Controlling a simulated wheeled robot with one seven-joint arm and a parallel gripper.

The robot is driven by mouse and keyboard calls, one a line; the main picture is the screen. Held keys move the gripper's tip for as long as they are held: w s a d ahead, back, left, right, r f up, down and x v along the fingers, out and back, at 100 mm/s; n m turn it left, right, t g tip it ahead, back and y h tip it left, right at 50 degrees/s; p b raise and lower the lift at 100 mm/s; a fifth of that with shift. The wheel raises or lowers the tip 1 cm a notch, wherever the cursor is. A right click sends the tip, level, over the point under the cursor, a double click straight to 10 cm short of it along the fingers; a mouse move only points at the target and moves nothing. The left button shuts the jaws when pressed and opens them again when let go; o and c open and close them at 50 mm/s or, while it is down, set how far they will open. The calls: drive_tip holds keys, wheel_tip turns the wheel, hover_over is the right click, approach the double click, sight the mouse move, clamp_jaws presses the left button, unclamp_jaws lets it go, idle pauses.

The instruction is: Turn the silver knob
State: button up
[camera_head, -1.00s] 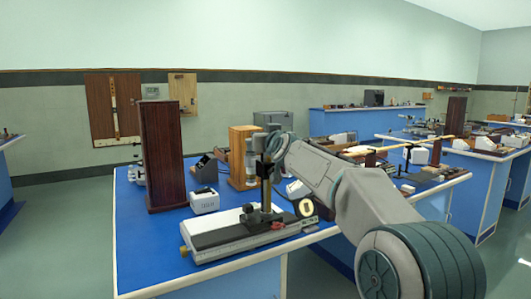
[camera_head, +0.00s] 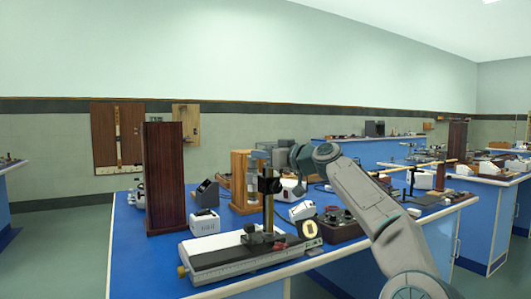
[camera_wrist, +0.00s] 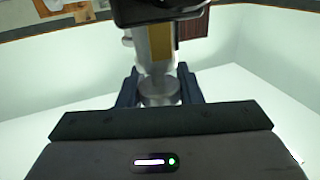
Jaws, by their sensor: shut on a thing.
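The silver knob (camera_wrist: 160,88) is a shiny round piece at the centre of the wrist view. My gripper (camera_wrist: 158,96) has its two dark blue fingers on either side of it, shut on it. A grey-silver tube rises behind the knob, with a brass-coloured strip and a black part above it. In the head view my gripper (camera_head: 270,151) is at the top of an upright post on a bench instrument with a long silver-and-black base (camera_head: 230,262). The knob cannot be made out there.
The blue bench (camera_head: 160,268) also holds a tall dark wooden box (camera_head: 164,180), a lighter wooden stand (camera_head: 240,183), a small white box (camera_head: 204,222) and a dark box of parts (camera_head: 338,226). More benches stand at the right. Open floor lies to the left.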

drive_tip(key=n+g+y+p, duration=0.1)
drive_tip(key=p, duration=0.1)
drive_tip(key=n+g+y+p, duration=0.1)
drive_tip(key=g+p, duration=0.1)
drive_tip(key=shift+r+n+g, duration=0.3)
drive_tip(key=shift+r, duration=0.05)
drive_tip(key=n+g+p, duration=0.1)
drive_tip(key=p, duration=0.2)
drive_tip(key=n+g+y+p, duration=0.1)
drive_tip(key=g+p, duration=0.1)
drive_tip(key=p, duration=0.2)
drive_tip(key=shift+s+a+r+g, duration=0.1)
drive_tip(key=shift+s+g, duration=0.1)
drive_tip(key=shift+g, duration=0.1)
drive_tip(key=n+g+p, duration=0.2)
drive_tip(key=p, duration=0.4)
drive_tip(key=shift+s+g+y, duration=0.15)
drive_tip(key=shift+g+y, duration=0.25)
drive_tip(key=shift+n+p, duration=0.3)
drive_tip(key=shift+p, duration=0.05)
drive_tip(key=shift+s+a+f+n+g+p, duration=0.1)
drive_tip(key=shift+f+n+g+p, duration=0.3)
drive_tip(key=shift+g+p, duration=0.3)
drive_tip(key=o, duration=1)
